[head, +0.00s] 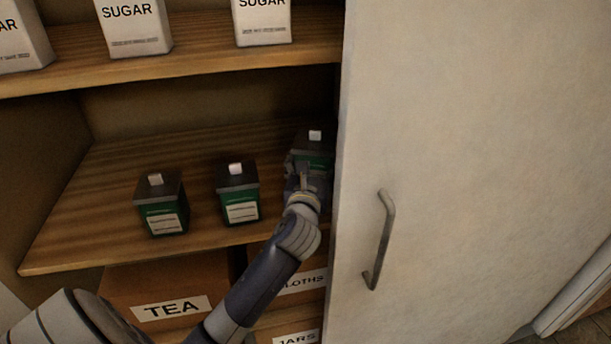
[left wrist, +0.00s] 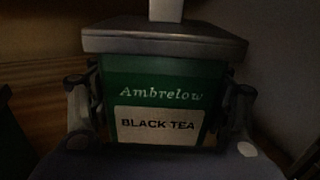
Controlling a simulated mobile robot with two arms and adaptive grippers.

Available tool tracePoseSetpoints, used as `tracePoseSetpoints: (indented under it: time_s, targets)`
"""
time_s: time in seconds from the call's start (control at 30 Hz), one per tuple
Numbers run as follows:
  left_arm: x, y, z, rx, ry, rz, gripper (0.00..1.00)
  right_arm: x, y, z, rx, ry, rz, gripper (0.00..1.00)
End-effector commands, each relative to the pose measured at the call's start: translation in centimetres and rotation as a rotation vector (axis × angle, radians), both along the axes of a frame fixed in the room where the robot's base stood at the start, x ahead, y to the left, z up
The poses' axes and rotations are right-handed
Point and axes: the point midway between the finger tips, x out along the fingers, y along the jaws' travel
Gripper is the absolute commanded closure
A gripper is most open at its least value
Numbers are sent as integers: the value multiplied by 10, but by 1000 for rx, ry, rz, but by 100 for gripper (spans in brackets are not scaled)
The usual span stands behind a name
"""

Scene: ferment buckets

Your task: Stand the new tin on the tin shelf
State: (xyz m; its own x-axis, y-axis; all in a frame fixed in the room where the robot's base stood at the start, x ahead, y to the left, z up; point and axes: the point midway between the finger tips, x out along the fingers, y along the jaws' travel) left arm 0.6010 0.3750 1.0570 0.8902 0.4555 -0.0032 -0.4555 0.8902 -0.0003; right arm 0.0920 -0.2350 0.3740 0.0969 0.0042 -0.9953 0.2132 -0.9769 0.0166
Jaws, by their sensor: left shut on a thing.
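My left gripper (head: 303,181) is shut on a green tin with a dark lid and white knob (head: 313,148), at the right end of the tin shelf (head: 110,195). In the left wrist view the tin (left wrist: 155,85) looks upright, with a label reading "Ambrelow BLACK TEA", and a finger of the gripper (left wrist: 160,115) is at each side. I cannot tell whether its base touches the shelf. Two similar tins, one at the left (head: 162,205) and one in the middle (head: 238,193), stand on the shelf. My right gripper is not in view.
White sugar packets (head: 135,25) stand on the shelf above (head: 200,65). Below are boxes marked TEA (head: 135,285), CLOTHS and JARS. A pale cabinet door (head: 470,130) with a metal handle (head: 382,240) is close to the right of the held tin.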

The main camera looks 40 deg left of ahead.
Motion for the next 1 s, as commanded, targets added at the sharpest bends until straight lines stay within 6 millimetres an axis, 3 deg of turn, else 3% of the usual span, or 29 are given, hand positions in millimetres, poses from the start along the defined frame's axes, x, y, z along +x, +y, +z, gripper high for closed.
tracePoseSetpoints:
  time_s: [0.37, 0.8, 0.83, 0.9, 1.0]
  targets:
    - [0, 0, -46, -1, 0, 0, 60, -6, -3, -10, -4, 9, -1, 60]
    - [0, 0, -53, 2, -4, -1, 60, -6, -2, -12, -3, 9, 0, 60]
    - [0, 0, -54, 0, -1, -1, 25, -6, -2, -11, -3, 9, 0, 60]
    - [0, 0, -54, 0, -1, -1, 9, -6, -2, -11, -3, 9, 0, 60]
    - [0, 0, -53, 0, -1, 0, 9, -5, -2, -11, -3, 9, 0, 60]
